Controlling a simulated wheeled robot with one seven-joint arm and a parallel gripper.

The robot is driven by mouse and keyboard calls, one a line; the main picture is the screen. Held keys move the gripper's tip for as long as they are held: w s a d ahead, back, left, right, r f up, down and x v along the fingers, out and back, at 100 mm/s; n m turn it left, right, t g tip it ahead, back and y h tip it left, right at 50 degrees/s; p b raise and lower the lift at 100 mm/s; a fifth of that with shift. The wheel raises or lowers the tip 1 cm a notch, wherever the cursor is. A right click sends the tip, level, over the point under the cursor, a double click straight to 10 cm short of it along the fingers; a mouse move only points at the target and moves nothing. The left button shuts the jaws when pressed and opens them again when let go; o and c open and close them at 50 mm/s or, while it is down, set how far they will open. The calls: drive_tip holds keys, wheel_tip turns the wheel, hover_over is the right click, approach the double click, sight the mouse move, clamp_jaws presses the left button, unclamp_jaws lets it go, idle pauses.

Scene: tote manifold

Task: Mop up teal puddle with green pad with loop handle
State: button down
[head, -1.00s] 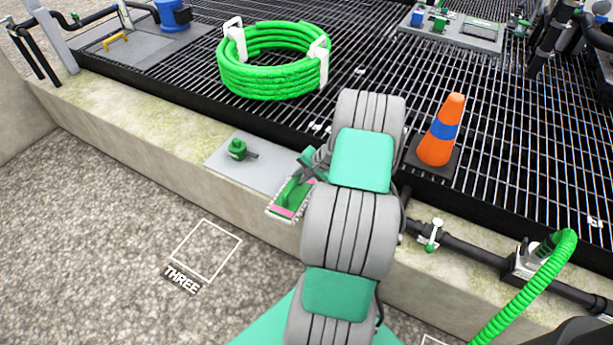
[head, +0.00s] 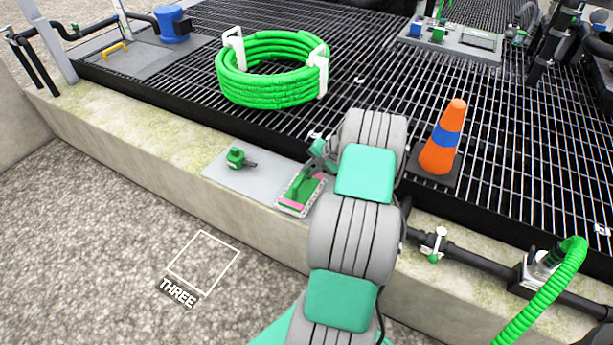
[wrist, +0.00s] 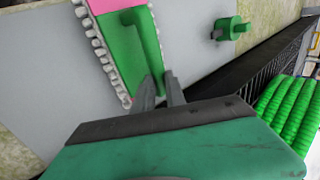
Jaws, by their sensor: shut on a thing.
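The green pad (head: 300,195) has a pink band and a pale fringed edge. It is over the right part of the grey plate on the concrete ledge; I cannot tell whether it touches the plate. In the wrist view its green loop handle (wrist: 146,50) runs to my gripper (wrist: 163,92), whose fingers are shut on it. In the head view my arm partly covers the gripper. I see no teal puddle in either view; the pad or arm may hide it.
A green valve-like fitting (head: 235,158) stands on the grey plate (head: 222,171), left of the pad. An orange cone (head: 440,150) stands right of my arm. A coiled green hose (head: 272,85) lies on the black grating behind. Gravel lies in front.

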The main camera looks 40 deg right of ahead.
drive_tip(key=shift+w+d+f+b, duration=0.1)
drive_tip(key=shift+w+d+b, duration=0.15)
drive_tip(key=shift+d, duration=0.4)
drive_tip(key=shift+w+d+b, duration=0.2)
drive_tip(key=shift+d, duration=0.4)
drive_tip(key=shift+w+d+f+b, duration=0.1)
drive_tip(key=shift+w+d+b, duration=0.15)
drive_tip(key=shift+d, duration=0.4)
drive_tip(key=shift+d+r, duration=0.15)
drive_tip(key=shift+d, duration=0.05)
wheel_tip(320, 180, up, 6)
drive_tip(key=p, duration=0.5)
drive_tip(key=shift+w+d+r, duration=0.15)
drive_tip(key=shift+r, duration=0.05)
drive_tip(key=shift+r, duration=0.1)
wheel_tip(320, 180, up, 3)
drive_tip(key=p, duration=0.2)
drive_tip(key=shift+p, duration=0.35)
